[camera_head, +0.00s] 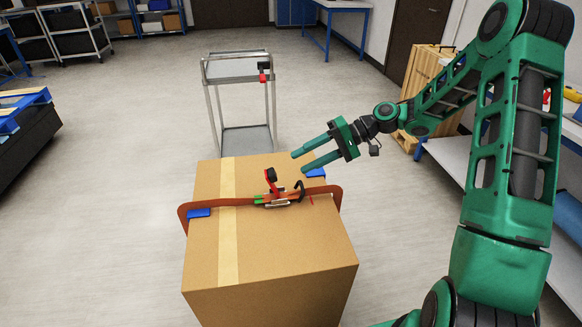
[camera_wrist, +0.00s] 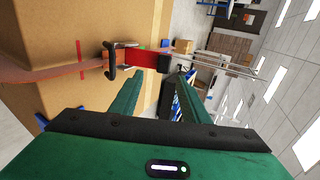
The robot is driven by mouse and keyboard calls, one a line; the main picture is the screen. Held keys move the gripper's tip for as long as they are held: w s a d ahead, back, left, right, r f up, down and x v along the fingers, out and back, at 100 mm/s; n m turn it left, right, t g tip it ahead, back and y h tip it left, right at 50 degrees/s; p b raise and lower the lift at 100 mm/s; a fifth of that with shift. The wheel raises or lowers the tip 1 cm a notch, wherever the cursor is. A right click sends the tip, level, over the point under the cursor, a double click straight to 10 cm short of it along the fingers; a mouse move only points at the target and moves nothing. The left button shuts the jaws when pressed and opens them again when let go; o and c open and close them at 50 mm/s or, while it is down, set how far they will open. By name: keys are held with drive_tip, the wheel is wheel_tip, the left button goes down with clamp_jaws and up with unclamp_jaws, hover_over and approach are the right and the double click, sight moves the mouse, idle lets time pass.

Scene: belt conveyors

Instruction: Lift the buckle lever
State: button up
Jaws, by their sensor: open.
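The buckle (camera_head: 277,199) sits on a brown-orange strap across the top of a cardboard box (camera_head: 300,240). Its red lever with a black end (camera_head: 271,177) stands up from the buckle, tilted. A black hook (camera_head: 300,190) is beside the buckle, and shows in the wrist view (camera_wrist: 112,60). My green gripper (camera_head: 300,161) is open and empty, above the box's right far part, to the right of the lever. The fingers (camera_wrist: 160,77) are apart and do not visibly hold anything.
Blue corner protectors (camera_head: 199,212) lie under the strap at the box edges. A grey metal cart (camera_head: 243,138) with a red-and-black item stands behind the box. A shelf bench is at right, and a blue pallet (camera_head: 22,100) at left. Open floor surrounds the box.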

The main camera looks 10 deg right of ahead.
drive_tip(key=shift+v, duration=1.4)
drive_tip(key=s+d+r+m+h, duration=0.2)
drive_tip(key=s+d+h, duration=0.2)
drive_tip(key=s, duration=0.8)
drive_tip(key=s+d+r+m+h, duration=0.2)
drive_tip(key=s+d+h, duration=0.2)
drive_tip(key=s+d, duration=0.4)
drive_tip(key=s+d+r+m+h, duration=0.2)
drive_tip(key=s+d+h, duration=0.2)
drive_tip(key=s, duration=1.2)
drive_tip(key=d, duration=0.3)
drive_tip(key=shift+r, duration=0.35)
drive_tip(key=shift+w+d+g, duration=0.1)
drive_tip(key=shift+g, duration=0.2)
